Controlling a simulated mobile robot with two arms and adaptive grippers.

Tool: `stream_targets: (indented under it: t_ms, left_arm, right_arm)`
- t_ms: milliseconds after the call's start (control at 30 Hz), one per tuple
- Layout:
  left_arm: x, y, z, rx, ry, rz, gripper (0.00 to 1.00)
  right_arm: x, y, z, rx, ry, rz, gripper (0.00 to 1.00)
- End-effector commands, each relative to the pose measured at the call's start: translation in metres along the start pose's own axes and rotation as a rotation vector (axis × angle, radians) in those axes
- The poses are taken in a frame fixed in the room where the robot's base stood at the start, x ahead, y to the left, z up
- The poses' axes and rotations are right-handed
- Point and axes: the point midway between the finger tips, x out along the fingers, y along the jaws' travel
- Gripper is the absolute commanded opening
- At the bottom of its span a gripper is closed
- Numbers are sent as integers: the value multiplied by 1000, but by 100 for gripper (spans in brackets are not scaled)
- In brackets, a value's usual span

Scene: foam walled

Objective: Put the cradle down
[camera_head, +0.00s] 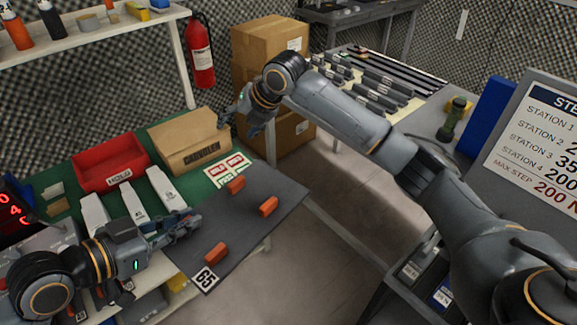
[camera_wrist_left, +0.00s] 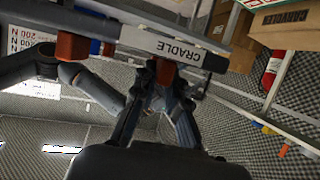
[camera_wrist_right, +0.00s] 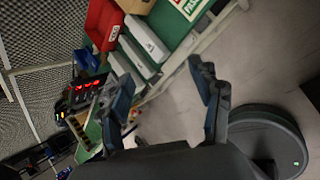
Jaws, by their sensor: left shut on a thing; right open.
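The cradle (camera_head: 250,227) is a dark grey plate with several orange blocks on its top and a marker tag at its near corner. In the left wrist view its edge carries a white label reading CRADLE (camera_wrist_left: 174,46). My left gripper (camera_head: 190,226) is shut on the cradle at its left side; the exact contact is partly hidden. The cradle lies over the right end of the green table top (camera_head: 190,198); I cannot tell whether it touches. My right gripper (camera_head: 241,125) is open and empty in the air beyond it, near the cardboard box; its spread fingers show in the right wrist view (camera_wrist_right: 168,95).
Tall cardboard boxes (camera_head: 268,50) stand behind. The floor right of the table is clear.

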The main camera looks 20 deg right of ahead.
Motion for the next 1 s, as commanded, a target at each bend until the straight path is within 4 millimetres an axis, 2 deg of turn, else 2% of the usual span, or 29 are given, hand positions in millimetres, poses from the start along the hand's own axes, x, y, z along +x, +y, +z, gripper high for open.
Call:
stream_targets:
  t_ms: [33,100,200,267,400,500,600,767,867,1000]
  left_arm:
    - [0,0,-1,0,3,0,0]
    - [0,0,-1,0,3,0,0]
    - [0,0,-1,0,3,0,0]
    - [0,0,-1,0,3,0,0]
    - [0,0,-1,0,3,0,0]
    - [0,0,-1,0,3,0,0]
    - [0,0,-1,0,3,0,0]
    - [0,0,-1,0,3,0,0]
    - [0,0,-1,0,3,0,0]
    - [0,0,-1,0,3,0,0]
  right_arm:
    - [-28,15,-9,-70,12,16,64]
    - [-61,30,-28,-164,40,25,64]
    - [-106,41,-62,-310,82,18,64]
    - [-130,42,-84,-401,105,3,64]
    - [-177,30,-133,-601,156,-54,64]
    - [-200,15,-160,-714,186,-103,64]
    - [-215,2,-179,-795,206,-143,64]
    - [-225,-10,-193,-856,222,-178,64]
    - [-219,-13,-196,-862,229,-183,64]
    - [-199,-18,-199,-860,231,-182,64]
